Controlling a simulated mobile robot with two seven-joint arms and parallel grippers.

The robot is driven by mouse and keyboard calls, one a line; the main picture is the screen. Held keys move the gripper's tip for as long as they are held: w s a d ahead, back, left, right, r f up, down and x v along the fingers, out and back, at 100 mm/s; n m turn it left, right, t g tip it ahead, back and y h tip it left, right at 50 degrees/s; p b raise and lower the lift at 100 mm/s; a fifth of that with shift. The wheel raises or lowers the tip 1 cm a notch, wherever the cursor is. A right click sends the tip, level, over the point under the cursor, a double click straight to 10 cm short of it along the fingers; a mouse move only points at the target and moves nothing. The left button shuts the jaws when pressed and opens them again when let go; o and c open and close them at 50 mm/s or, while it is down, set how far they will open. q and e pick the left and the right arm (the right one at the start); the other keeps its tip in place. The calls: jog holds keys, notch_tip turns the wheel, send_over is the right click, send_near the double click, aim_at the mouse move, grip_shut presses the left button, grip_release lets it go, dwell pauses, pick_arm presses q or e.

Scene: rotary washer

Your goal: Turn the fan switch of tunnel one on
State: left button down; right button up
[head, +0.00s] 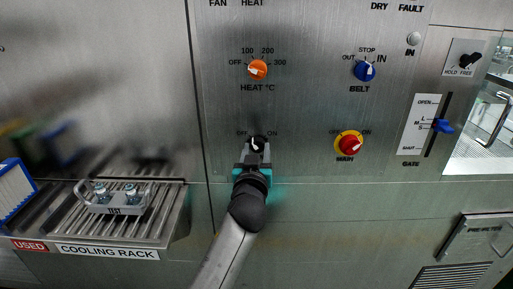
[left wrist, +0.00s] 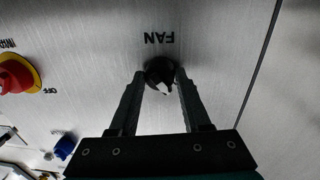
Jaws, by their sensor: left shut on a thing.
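The fan switch is a small black round knob (head: 257,140) with a white pointer, low on the steel panel in the head view, between the words OFF and ON. My right gripper is not in view.
The orange heat knob (head: 257,69) is above, the blue belt knob (head: 364,71) upper right, the red main switch (head: 349,144) to the right. A gate lever (head: 442,126) is farther right. The cooling rack (head: 165,225) juts out at lower left.

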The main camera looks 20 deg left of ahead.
pick_arm(q)
jog(key=m+p, duration=0.2)
jog(key=m, duration=0.1)
jog(key=shift+r+m, duration=0.2)
jog(key=shift+m, duration=0.1)
jog(key=m+p, duration=0.2)
jog(key=m, duration=0.2)
jog(key=shift+p, duration=0.35)
jog(key=m+p, duration=0.1)
jog(key=m, duration=0.3)
jog(key=shift+g+y+p, duration=0.3)
jog(key=shift+g+p, duration=0.1)
jog(key=shift+w+m+p, duration=0.1)
jog(key=shift+m+p, duration=0.5)
jog(key=shift+m, duration=1.3)
jog(key=shift+c, duration=1.8)
grip_release()
jog(key=shift+f, duration=0.1)
